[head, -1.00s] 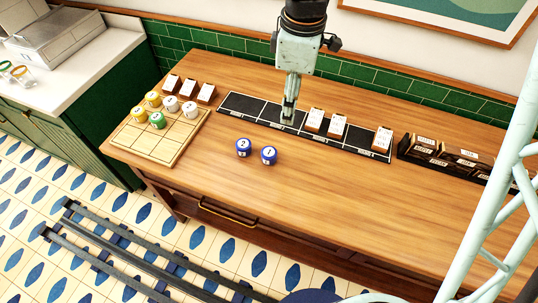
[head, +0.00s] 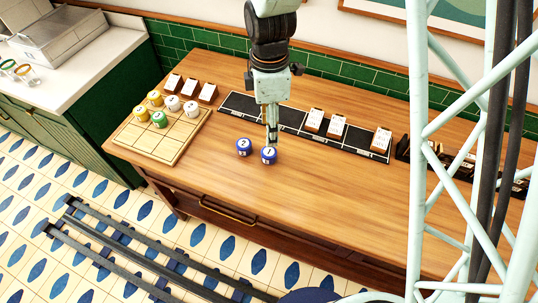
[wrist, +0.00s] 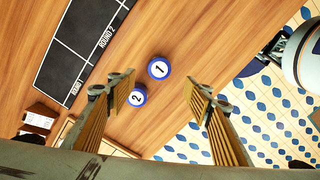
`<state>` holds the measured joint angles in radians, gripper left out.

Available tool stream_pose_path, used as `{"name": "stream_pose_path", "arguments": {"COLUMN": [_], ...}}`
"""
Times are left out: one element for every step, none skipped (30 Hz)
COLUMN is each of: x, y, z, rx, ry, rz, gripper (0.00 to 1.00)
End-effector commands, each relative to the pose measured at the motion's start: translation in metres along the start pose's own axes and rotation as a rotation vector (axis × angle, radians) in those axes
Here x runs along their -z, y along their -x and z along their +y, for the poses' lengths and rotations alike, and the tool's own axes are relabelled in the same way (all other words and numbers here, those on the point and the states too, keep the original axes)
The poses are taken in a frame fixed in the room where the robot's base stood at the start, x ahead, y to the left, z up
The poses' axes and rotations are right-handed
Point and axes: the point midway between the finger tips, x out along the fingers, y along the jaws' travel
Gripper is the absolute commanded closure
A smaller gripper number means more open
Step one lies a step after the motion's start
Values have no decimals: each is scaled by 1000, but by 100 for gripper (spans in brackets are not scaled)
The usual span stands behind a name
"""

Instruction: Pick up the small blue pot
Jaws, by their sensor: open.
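Two small blue pots with white numbered lids stand side by side on the wooden table. The pot marked 2 (head: 243,147) is on the left in the head view and also shows in the wrist view (wrist: 138,97). The pot marked 1 (head: 268,156) is to its right and also shows in the wrist view (wrist: 158,68). My gripper (head: 271,143) is above and just behind pot 1 in the head view. In the wrist view its fingers (wrist: 156,97) are spread wide, with nothing between their tips but the view down to the pots. It looks empty and apart from both.
A wooden grid board (head: 150,142) with yellow, white and green pots lies at the left. A black strip (head: 240,104) with white-faced blocks (head: 336,127) runs along the back. The table's front (head: 300,200) is clear.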

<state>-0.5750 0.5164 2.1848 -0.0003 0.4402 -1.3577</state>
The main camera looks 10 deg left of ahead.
Motion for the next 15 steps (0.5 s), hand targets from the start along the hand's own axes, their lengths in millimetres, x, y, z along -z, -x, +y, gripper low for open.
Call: {"name": "stream_pose_path", "arguments": {"x": [0, 0, 0, 0, 0, 0, 0, 0, 0, 0, 0, 0, 0, 0, 0], "y": [0, 0, -1, -1, -2, -3, -4, -6, -8, -10, -13, -16, -18, -21, -24], "z": [0, 0, 0, 0, 0, 0, 0, 0, 0, -1, -1, -1, -1, 0, 0], "rx": [0, 0, 0, 0, 0, 1, 1, 1, 2, 2, 3, 3, 2, 2, 2], "ry": [0, 0, -1, -1, -1, -1, -1, -1, -1, -1, -1, -1, -1, -1, -1], "rz": [0, 0, 0, 0, 0, 0, 0, 0, 0, 0, -1, -1, 0, 0, 0], "gripper": [53, 53, 53, 53, 53, 53, 53, 53, 53, 53, 53, 53, 53, 53, 53]}}
